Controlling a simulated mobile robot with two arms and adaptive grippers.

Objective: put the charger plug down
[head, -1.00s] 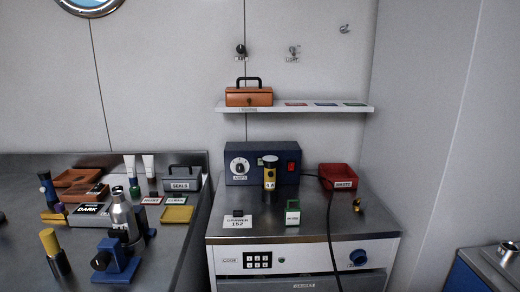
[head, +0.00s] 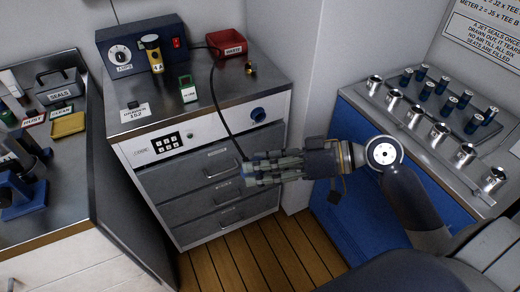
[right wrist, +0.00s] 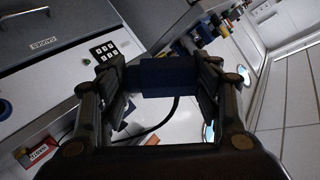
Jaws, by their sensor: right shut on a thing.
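My right gripper (head: 250,170) reaches in from the right, in front of the drawers of the steel-topped cabinet and below its top. It is shut on the charger plug, a dark blue block (right wrist: 167,78) between the fingers in the right wrist view. In the head view the fingers mostly hide the plug. A black cable (head: 219,112) runs from the blue charger box (head: 142,45) over the counter's front edge down to the fingertips. My left gripper is not in view.
The cabinet top (head: 222,88) holds a yellow cylinder (head: 153,52), a green-framed tag (head: 188,88), a red waste bin (head: 226,42) and a brass fitting (head: 250,68). Its front middle is bare. A blue bench (head: 345,115) with several metal fittings stands at right.

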